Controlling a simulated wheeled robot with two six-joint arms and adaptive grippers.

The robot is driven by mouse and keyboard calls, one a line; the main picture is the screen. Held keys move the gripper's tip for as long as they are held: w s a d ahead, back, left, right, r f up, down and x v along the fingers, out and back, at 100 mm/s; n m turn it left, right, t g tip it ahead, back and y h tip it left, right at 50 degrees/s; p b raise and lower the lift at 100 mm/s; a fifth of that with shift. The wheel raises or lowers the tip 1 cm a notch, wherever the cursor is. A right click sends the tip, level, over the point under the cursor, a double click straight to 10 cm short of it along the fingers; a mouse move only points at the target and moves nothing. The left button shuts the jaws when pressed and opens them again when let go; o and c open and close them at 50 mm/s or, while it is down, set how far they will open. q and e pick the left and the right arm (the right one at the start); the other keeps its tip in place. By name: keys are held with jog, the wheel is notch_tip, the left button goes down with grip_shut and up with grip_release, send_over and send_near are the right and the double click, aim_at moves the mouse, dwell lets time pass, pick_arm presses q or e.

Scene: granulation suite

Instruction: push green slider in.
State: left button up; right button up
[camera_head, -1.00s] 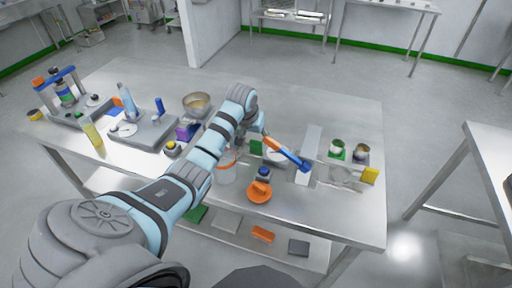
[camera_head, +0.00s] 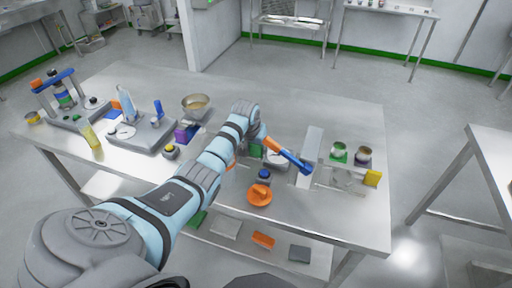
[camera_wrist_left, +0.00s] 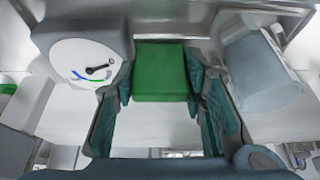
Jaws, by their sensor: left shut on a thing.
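The green slider (camera_wrist_left: 160,72) is a plain green block in the left wrist view, between the two dark fingers of my left gripper (camera_wrist_left: 158,88). The fingers touch its sides, so the gripper is shut on it. In the head view a small part of the green slider (camera_head: 256,149) shows beside the white dial. My left gripper is mostly hidden there behind my own forearm. My right gripper is in neither view.
A white dial (camera_wrist_left: 85,60) stands left of the slider in the wrist view. In the head view an orange knob (camera_head: 259,195) and an orange-and-blue handle (camera_head: 288,155) are close by. A metal bowl (camera_head: 195,107) stands further left. Bare tabletop (camera_head: 340,105) lies behind.

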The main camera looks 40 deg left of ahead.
pick_arm(q)
jog(key=shift+s+a, duration=0.15)
jog(key=shift+a, duration=0.2)
grip_shut()
jog(key=s+a, duration=0.1)
jog(key=a, duration=0.4)
jog(key=s+a+p, duration=0.1)
jog(key=a, duration=0.1)
jog(key=shift+s+a, duration=0.25)
jog(key=shift+s, duration=0.05)
jog(key=shift+w+d, duration=0.1)
jog(key=shift+d, duration=0.15)
jog(key=o, duration=1.3)
grip_release()
jog(key=shift+a, duration=0.1)
jog(key=v, duration=1.2)
